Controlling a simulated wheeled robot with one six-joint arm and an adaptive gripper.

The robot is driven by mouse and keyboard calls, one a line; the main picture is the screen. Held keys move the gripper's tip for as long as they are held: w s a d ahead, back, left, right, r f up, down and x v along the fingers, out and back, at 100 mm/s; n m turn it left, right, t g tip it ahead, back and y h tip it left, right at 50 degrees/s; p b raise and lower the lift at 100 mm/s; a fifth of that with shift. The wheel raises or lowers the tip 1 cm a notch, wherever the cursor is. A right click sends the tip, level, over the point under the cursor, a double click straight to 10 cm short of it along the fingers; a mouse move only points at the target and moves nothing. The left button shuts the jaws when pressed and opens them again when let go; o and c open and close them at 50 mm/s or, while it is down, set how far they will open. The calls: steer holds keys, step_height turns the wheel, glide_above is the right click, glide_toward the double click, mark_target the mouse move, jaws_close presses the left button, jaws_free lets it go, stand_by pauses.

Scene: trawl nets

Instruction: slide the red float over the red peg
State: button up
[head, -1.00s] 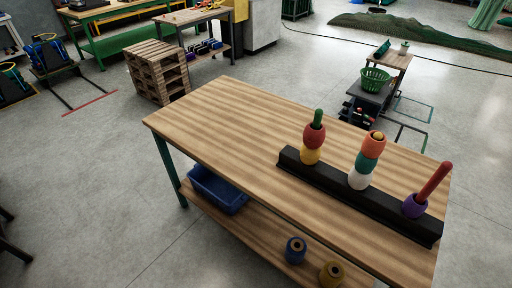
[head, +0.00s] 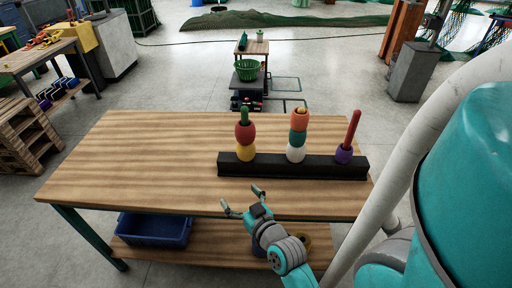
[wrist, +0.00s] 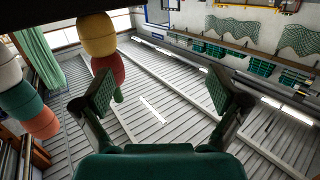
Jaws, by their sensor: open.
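The red float (head: 245,134) sits on the green peg (head: 244,115), on top of the yellow float (head: 246,153). The red peg (head: 352,129) stands at the right end of the black rack (head: 275,167), with the purple float (head: 344,154) around its base. In the wrist view, which is upside down, the red float (wrist: 108,69) is near the left finger, not between the fingers of my gripper (wrist: 164,94).
The middle peg carries orange (head: 300,119), teal (head: 298,138) and white (head: 295,154) floats, between the red float and the red peg. The wooden tabletop (head: 130,160) is clear to the left. A blue bin (head: 153,230) sits on the shelf below.

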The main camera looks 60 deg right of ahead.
mark_target(243, 128)
steer(key=d+r, duration=0.2)
steer(key=d, duration=0.2)
steer(key=w+d+r+h, duration=0.1)
steer(key=d+r, duration=0.2)
steer(key=d, duration=0.2)
steer(key=d+r+m+h, duration=0.1)
steer(key=d+r, duration=0.1)
steer(key=d, duration=0.3)
steer(key=shift+w+d+r, duration=0.15)
steer(key=shift+d+r, duration=0.05)
steer(key=x, duration=1)
steer(key=shift+w+d, duration=0.25)
steer(key=shift+d, duration=0.1)
steer(key=c, duration=1.2)
